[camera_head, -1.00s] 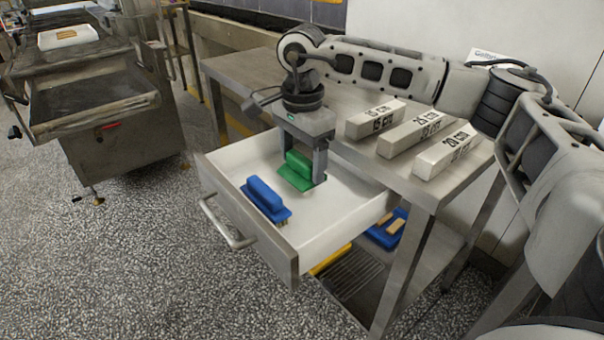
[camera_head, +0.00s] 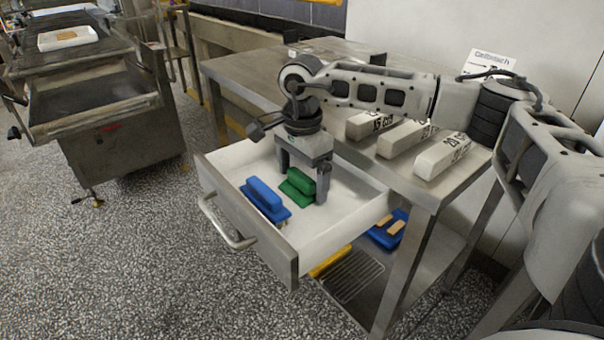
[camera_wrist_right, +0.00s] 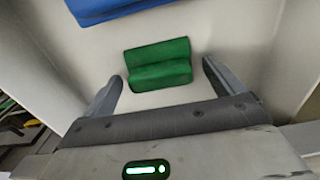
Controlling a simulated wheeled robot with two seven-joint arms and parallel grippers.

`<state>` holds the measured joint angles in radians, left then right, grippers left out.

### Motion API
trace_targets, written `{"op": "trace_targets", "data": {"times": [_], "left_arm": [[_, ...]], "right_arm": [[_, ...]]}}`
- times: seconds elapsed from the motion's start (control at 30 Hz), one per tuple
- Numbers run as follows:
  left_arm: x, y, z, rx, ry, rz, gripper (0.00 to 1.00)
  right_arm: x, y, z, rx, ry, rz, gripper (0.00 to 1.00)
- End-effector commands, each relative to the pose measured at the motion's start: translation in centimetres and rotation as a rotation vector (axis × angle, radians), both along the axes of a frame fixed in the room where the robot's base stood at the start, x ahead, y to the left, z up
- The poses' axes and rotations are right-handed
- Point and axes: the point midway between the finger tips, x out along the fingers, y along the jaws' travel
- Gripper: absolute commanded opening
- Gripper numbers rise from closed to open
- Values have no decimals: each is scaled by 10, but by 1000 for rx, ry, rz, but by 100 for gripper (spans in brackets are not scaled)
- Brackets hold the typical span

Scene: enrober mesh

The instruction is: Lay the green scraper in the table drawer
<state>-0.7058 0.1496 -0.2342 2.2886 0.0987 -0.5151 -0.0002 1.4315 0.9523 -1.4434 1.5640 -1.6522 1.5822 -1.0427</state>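The green scraper (camera_head: 297,188) lies on the white floor of the open table drawer (camera_head: 345,205), between the fingers of my right gripper (camera_head: 302,187). In the right wrist view the green scraper (camera_wrist_right: 158,65) shows a visible gap to each finger of my right gripper (camera_wrist_right: 162,78), so the gripper is open around it. A blue brush (camera_head: 265,198) lies in the drawer beside the scraper, towards the drawer front. Part of the scraper is hidden behind a finger in the head view. My left gripper is not in view.
Several labelled white blocks (camera_head: 440,157) stand on the metal table top (camera_head: 245,72) behind the drawer. A blue tray (camera_head: 388,232) and a yellow item (camera_head: 330,262) are on the shelf below. The enrober machine (camera_head: 120,125) stands at the left.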

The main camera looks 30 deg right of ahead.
Motion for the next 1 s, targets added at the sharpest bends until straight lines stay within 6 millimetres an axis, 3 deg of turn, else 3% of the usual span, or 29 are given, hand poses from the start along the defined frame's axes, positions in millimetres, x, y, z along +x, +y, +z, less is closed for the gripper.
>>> {"op": "trace_targets", "data": {"times": [0.33, 0.73, 1.0], "left_arm": [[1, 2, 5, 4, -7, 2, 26], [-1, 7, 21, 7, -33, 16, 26], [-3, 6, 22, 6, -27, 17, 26]], "right_arm": [[1, 0, 13, 1, -4, 0, 94], [1, 1, 95, 1, -4, 1, 94], [0, 1, 122, 1, -2, 2, 94]]}}
